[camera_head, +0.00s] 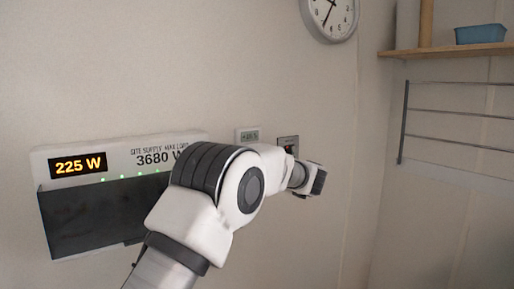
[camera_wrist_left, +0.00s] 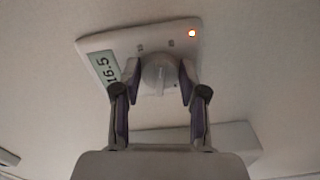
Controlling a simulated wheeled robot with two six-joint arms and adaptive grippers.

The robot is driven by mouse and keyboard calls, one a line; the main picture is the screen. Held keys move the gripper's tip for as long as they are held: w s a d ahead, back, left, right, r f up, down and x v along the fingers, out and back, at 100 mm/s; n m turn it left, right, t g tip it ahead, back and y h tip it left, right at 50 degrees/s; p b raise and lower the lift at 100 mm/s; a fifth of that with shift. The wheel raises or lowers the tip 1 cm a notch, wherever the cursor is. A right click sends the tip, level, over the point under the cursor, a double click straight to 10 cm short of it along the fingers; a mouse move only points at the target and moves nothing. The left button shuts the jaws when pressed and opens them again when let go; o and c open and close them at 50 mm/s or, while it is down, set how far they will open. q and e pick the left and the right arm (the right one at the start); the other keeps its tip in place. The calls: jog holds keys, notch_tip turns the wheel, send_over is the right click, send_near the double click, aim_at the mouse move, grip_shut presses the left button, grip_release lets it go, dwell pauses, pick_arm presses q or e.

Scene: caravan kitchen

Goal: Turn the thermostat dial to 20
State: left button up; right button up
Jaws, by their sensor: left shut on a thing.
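The thermostat (camera_wrist_left: 205,32) is a pale plate on the wall, tilted in the left wrist view. Its display (camera_wrist_left: 102,68) reads 16.5, and a small orange light glows at its upper right corner. My left gripper (camera_wrist_left: 160,77) is shut on the round dial (camera_wrist_left: 158,70), one finger on each side of it. In the head view a small pale unit with a display (camera_head: 248,134) shows above my left arm; its reading is too small to tell. The dial and my left fingertips cannot be made out there. My right gripper is not in view.
A supply box (camera_head: 120,152) on the wall at left reads 225 W and 3680 W. A small grey panel (camera_head: 288,142) is beside the display unit. A clock (camera_head: 330,14), a shelf (camera_head: 450,50) with a blue container (camera_head: 481,34), and a wire rack (camera_head: 455,112) are at right.

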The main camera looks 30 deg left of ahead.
pick_arm(q)
jog(key=shift+m+p, duration=1.7)
jog(key=shift+m, duration=0.1)
jog(key=o, duration=1.1)
jog(key=v, duration=1.2)
jog(key=shift+f, duration=0.1)
jog(key=shift+a, duration=0.1)
